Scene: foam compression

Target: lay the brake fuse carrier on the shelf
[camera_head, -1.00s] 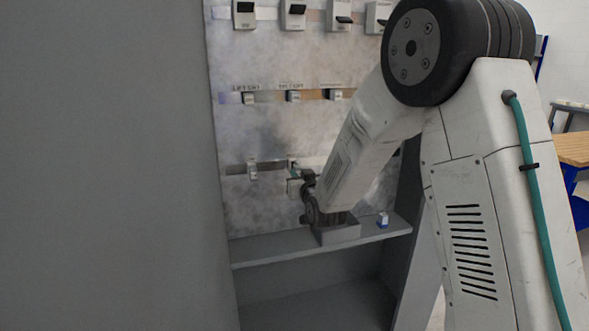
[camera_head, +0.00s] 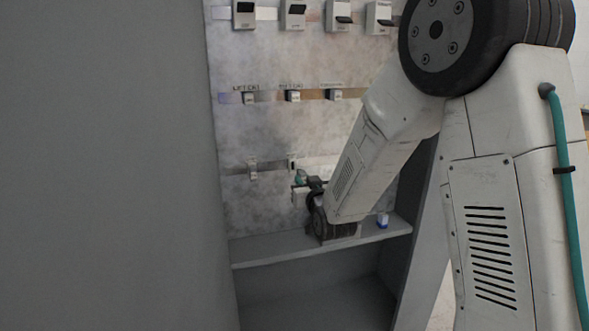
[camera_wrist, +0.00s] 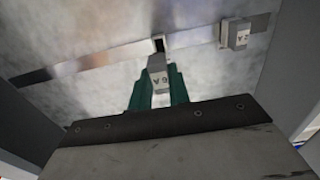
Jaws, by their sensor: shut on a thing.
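My gripper (camera_wrist: 157,92) shows in the wrist view with green fingers on both sides of a small grey fuse carrier (camera_wrist: 157,70) with dark lettering. It is shut on this carrier. Just beyond the carrier is a dark opening in the rail on the panel; I cannot tell whether the carrier is fully clear of it. In the head view my gripper (camera_head: 300,180) is small, close to the panel and above the grey shelf (camera_head: 265,248). The carrier cannot be made out there. My wrist covers part of the shelf.
A small blue and white item (camera_head: 382,220) stands on the shelf's right part. The shelf's left part is bare. Grey side walls enclose the panel; more rows of devices are above.

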